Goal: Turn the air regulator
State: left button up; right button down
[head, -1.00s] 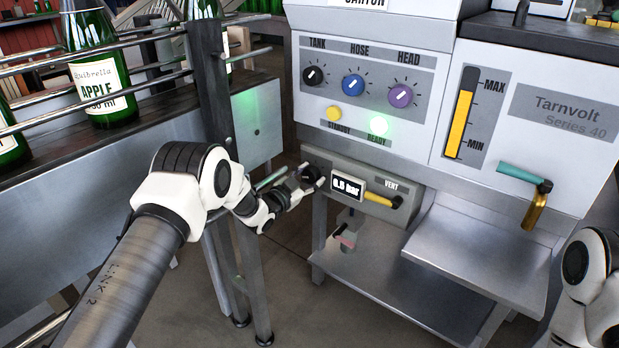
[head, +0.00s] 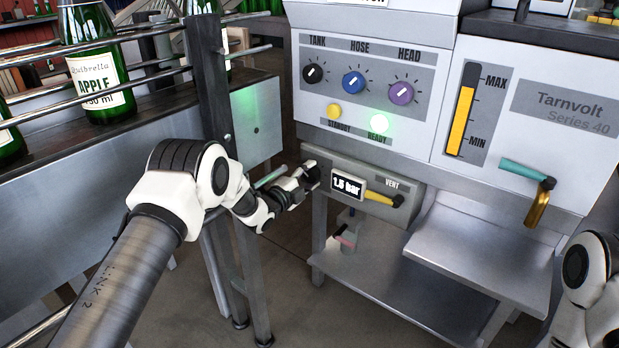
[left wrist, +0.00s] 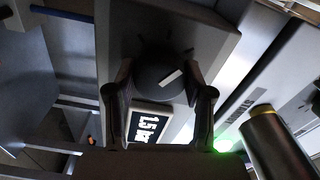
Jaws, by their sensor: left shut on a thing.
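The air regulator is a grey box (head: 375,168) on the machine's front, below the dial panel. Its display (head: 348,186) reads 1.5 bar; the display also shows in the left wrist view (left wrist: 152,129). In the left wrist view a round dark knob (left wrist: 157,75) with a white pointer mark sits between the two fingers of my left gripper (left wrist: 160,95). My left gripper (head: 309,178) is shut on the knob at the box's left end. In the head view the gripper and arm mostly hide the knob. My right gripper is out of view; only part of that arm shows at the right edge.
A yellow vent lever (head: 384,198) sits right of the display. TANK, HOSE and HEAD dials (head: 353,83) are above, with a lit green READY lamp (head: 379,122). A conveyor with green bottles (head: 95,65) and metal rails stands left. A metal shelf (head: 478,262) juts out below.

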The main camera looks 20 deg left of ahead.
pick_arm(q)
jog(key=shift+m, duration=1.1)
jog(key=o, duration=1.2)
jog(key=shift+d, duration=0.1)
jog(key=shift+c, duration=0.2)
